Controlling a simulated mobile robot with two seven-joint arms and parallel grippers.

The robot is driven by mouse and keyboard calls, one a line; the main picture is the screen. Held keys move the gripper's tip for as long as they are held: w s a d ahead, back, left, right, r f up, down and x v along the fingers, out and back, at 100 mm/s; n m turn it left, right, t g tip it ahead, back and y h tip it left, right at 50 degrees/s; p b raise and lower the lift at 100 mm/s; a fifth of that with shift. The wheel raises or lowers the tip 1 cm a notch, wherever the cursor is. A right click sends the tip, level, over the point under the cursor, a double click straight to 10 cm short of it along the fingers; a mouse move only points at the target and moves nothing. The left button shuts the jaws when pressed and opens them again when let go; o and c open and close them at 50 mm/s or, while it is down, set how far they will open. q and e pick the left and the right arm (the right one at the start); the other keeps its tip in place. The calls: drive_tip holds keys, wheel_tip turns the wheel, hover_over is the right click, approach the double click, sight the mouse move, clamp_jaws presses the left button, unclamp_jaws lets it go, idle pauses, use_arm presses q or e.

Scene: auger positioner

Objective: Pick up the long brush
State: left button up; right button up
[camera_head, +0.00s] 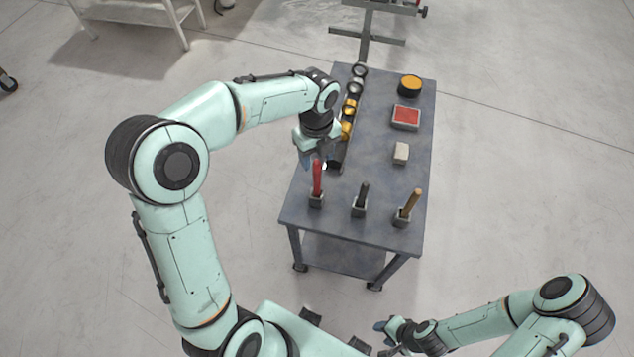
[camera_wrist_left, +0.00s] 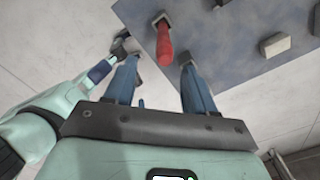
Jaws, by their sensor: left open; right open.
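Three upright handles stand in small grey holders along the near end of the table: a red one (camera_head: 317,178), a black one (camera_head: 361,194) and a wooden one (camera_head: 409,203). I cannot tell from their shape which is the long brush. My left gripper (camera_head: 320,158) is open, close to the red handle. In the left wrist view the red handle (camera_wrist_left: 165,46) shows beyond and between the two blue fingers (camera_wrist_left: 158,70), with no visible grip on it. My right gripper (camera_head: 384,335) is open and empty, low in front of the table.
The dark grey table (camera_head: 375,135) also carries a row of black and yellow round parts (camera_head: 351,105) along its left edge. A yellow round container (camera_head: 410,85), a red box (camera_head: 405,117) and a pale block (camera_head: 400,153) stand on the right.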

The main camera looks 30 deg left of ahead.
sight(317, 161)
use_arm(q)
drive_tip(key=shift+w+f, duration=0.25)
drive_tip(key=shift+f, duration=0.5)
drive_tip(key=f, duration=0.5)
drive_tip(key=shift+w+a, duration=0.15)
drive_tip(key=shift+a, duration=0.05)
clamp_jaws()
